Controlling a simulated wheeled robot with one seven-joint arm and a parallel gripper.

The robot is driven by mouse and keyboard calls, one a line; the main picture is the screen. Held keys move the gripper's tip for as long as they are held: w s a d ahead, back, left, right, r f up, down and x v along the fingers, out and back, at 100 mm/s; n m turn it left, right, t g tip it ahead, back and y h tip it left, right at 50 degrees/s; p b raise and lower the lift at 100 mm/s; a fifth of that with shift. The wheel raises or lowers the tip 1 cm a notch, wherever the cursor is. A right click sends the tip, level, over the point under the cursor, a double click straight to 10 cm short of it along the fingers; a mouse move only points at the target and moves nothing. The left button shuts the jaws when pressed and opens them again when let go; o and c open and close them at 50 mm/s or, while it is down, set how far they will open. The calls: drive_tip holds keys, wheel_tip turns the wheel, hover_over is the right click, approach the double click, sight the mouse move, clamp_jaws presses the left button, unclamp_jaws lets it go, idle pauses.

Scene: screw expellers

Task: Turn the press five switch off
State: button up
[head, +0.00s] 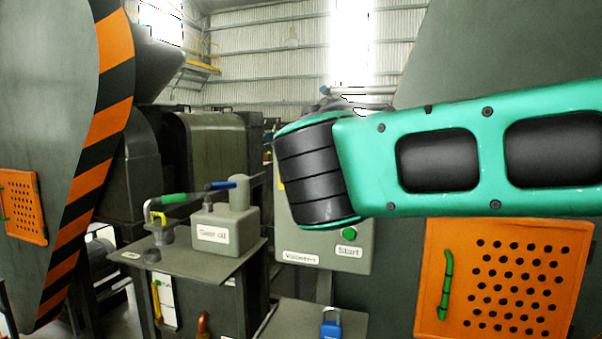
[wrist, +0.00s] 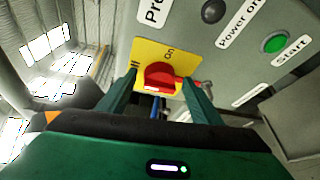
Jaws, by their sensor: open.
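In the wrist view, a red rotary switch (wrist: 160,75) sits on a yellow plate (wrist: 153,50) marked "On", with a partly covered "Off" label at the left. A label above the plate begins "Pre"; its number is out of frame. My gripper (wrist: 160,78) is open, with one green finger on each side of the red knob. I cannot tell whether the fingers touch it. In the head view, the grey control panel (head: 365,262) stands behind my arm, which hides the switch and the gripper.
The panel has a green start button (head: 349,234), also in the wrist view (wrist: 275,43), near a dark "power on" lamp (wrist: 213,11). Left of the panel, a gear oil can (head: 225,222) stands on a grey cabinet. An orange perforated door (head: 465,235) is at right.

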drive_tip(key=s+r, duration=0.1)
drive_tip(key=s, duration=0.9)
drive_tip(key=shift+d+r, duration=0.2)
drive_tip(key=shift+r, duration=0.1)
